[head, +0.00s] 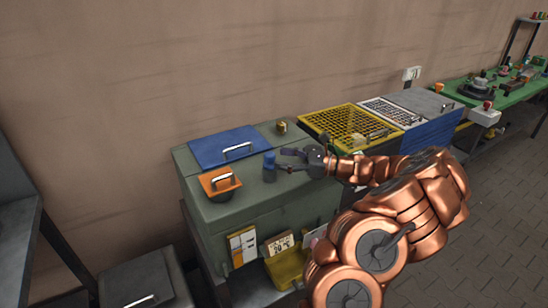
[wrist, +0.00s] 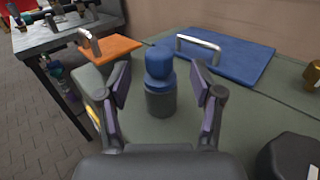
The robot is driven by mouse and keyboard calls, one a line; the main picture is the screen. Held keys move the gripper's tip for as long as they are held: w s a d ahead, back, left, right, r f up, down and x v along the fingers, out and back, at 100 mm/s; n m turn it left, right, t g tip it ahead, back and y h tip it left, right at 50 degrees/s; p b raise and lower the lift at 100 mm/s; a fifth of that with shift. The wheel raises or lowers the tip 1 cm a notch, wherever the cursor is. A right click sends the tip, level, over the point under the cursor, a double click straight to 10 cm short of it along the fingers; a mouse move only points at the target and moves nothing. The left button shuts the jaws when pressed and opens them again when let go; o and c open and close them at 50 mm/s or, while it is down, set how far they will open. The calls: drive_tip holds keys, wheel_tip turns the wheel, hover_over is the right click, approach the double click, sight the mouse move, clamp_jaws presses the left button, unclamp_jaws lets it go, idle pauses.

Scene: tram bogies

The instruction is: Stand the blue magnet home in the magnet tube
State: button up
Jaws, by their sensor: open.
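The blue magnet (wrist: 160,66) stands upright at the mouth of the dark grey magnet tube (wrist: 160,100) in the wrist view. Its rounded top and a wider blue band show above the rim; how deep its lower part sits is hidden. In the head view the blue magnet (head: 269,159) and the tube (head: 269,174) stand near the front of the green cabinet top. My gripper (head: 284,161) reaches in from the right. In the wrist view my gripper (wrist: 160,84) is open, with one finger on each side of the magnet and a visible gap to both.
A blue lid (head: 224,146) with a handle lies behind the tube on the green cabinet (head: 305,187). An orange lid (head: 220,184) with a handle is left of it. A brass knob (head: 281,127) stands at the back. Yellow grating (head: 330,118) lies to the right.

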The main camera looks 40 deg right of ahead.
drive_tip(key=v, duration=0.8)
idle(0.4)
drive_tip(key=a+r+n+g+y, duration=0.1)
drive_tip(key=a+r+n+g, duration=0.2)
drive_tip(key=a, duration=0.5)
drive_tip(key=a+r+n+g+y, duration=0.1)
drive_tip(key=a+r+n+g, duration=0.1)
drive_tip(key=a+n+g, duration=0.45)
drive_tip(key=a+r+n, duration=0.2)
drive_tip(key=a, duration=0.8)
drive_tip(key=s+a+n+g+h, duration=0.3)
drive_tip(key=s+a+n+g, duration=0.3)
drive_tip(key=s+a, duration=0.5)
drive_tip(key=s+d+f+n+h, duration=0.1)
drive_tip(key=s+f+n+h, duration=0.2)
drive_tip(key=s+n+h, duration=0.2)
drive_tip(key=s+d+f+n+h+p, duration=0.1)
drive_tip(key=s+n+h, duration=0.4)
drive_tip(key=s, duration=0.7)
wheel_tip(320, 180, down, 2)
drive_tip(key=shift+s+d+f+h, duration=0.2)
drive_tip(key=shift+d+h, duration=0.1)
drive_tip(key=shift+d, duration=0.4)
